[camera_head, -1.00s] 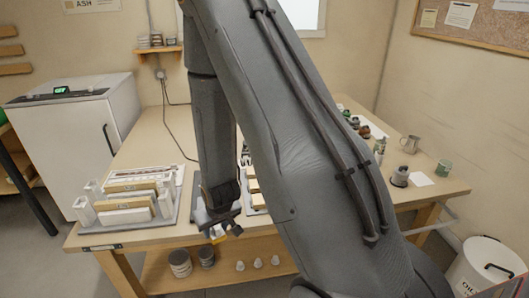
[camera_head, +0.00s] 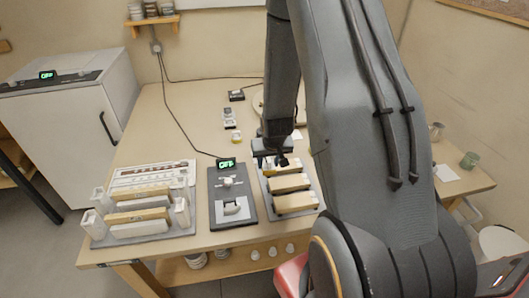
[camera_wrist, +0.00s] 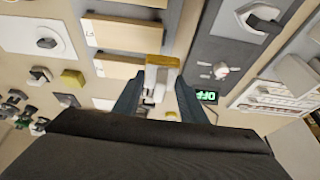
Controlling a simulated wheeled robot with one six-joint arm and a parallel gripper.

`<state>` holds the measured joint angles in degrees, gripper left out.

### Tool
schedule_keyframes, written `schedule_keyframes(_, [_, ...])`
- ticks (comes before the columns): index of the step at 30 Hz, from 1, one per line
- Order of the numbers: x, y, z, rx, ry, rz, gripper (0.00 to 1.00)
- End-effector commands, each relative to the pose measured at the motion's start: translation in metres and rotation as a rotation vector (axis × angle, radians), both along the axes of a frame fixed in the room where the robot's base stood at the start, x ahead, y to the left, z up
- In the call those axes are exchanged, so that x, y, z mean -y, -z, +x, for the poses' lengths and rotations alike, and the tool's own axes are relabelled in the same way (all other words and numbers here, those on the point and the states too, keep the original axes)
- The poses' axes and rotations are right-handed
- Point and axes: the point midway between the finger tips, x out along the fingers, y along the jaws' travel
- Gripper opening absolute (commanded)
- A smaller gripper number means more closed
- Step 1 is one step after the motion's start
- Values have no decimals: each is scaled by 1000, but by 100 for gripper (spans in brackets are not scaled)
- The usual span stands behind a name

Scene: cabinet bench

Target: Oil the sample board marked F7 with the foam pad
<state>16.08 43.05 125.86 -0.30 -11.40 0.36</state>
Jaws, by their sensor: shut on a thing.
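My gripper (camera_wrist: 158,98) is shut on the white handle of the foam pad (camera_wrist: 162,61), whose yellow foam faces away from my wrist. In the head view my gripper (camera_head: 277,162) is over the back part of the grey tray (camera_head: 310,190), and the pad is hard to make out there. Pale wooden sample boards lie in a row on this tray: a front board (camera_head: 296,202), a middle board (camera_head: 289,183) and one at the back, partly hidden by my gripper.
Left of the tray is a dark plate (camera_head: 220,208) with a clamp-like fitting and an OFF display (camera_head: 227,163). Further left stands a rack (camera_head: 125,236) of boards. A yellow block (camera_wrist: 72,78) and small items lie near the boards.

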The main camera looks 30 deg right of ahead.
Motion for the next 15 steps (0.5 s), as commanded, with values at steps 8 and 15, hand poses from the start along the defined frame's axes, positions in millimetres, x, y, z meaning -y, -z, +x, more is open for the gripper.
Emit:
schedule_keyframes(8, [6,14,-1,-1,12,1,13])
schedule_keyframes(15, [5,38,-1,0,11,0,13])
